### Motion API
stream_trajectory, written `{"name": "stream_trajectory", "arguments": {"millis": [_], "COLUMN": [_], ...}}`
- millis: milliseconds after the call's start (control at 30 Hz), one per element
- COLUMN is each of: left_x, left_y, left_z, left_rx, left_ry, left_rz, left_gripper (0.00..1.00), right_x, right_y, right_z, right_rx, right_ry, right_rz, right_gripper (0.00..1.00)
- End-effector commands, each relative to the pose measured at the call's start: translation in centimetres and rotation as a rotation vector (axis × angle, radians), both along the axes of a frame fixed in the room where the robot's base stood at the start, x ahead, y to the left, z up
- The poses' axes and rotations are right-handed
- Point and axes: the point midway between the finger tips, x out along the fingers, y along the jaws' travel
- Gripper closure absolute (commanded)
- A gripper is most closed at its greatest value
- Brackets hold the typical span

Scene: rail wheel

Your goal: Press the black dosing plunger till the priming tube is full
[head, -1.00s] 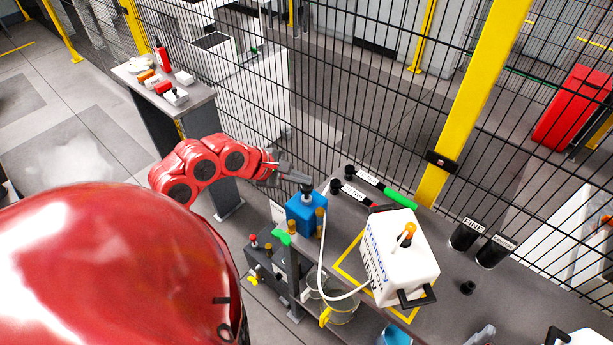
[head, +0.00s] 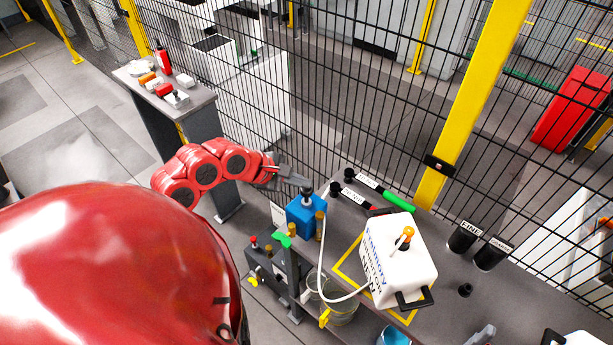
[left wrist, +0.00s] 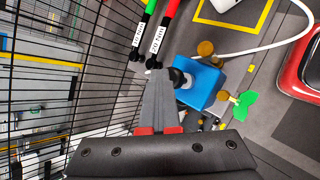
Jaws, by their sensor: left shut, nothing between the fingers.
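The blue dosing block (head: 305,216) stands on the near left end of the grey bench. Its black plunger (head: 307,192) sticks up from the top with a round knob. In the left wrist view the plunger knob (left wrist: 178,78) is just right of my fingertips. My left gripper (head: 304,180) is shut and empty, its fingers beside and slightly above the knob; I cannot tell whether they touch it. A brown-capped upright tube (head: 320,224) stands at the block's side, and a white hose runs near it to the white canister (head: 404,262). The tube's fill level is not readable.
Two labelled handles, one green (head: 398,201) and one red, lie behind the block. Black cups (head: 462,237) stand at the right. A wire fence closes the back. A green lever (head: 283,240) and a bucket (head: 342,308) are at the bench's near edge.

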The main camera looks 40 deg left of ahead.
Motion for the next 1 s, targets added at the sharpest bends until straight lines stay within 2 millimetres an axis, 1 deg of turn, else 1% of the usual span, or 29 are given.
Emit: {"name": "stream_trajectory", "arguments": {"millis": [33, 700, 800, 1000], "left_x": [0.0, 0.0, 0.0, 0.0], "left_y": [0.0, 0.0, 0.1, 0.0], "left_z": [0.5, 3.1, 3.3, 3.1], "left_rx": [-0.001, 0.0, 0.0, 0.001], "left_ry": [0.002, 0.002, 0.002, 0.0], "left_rz": [0.001, 0.001, 0.001, 0.001], "left_gripper": [1.0, 1.0, 1.0, 1.0], "right_x": [0.0, 0.0, 0.0, 0.0], "right_y": [0.0, 0.0, 0.0, 0.0], "right_z": [0.7, 4.7, 5.0, 4.8], "right_rx": [0.0, 0.0, 0.0, 0.0], "right_ry": [0.0, 0.0, 0.0, 0.0], "right_rz": [0.0, 0.0, 0.0, 0.0], "right_gripper": [0.0, 0.0, 0.0, 0.0]}}
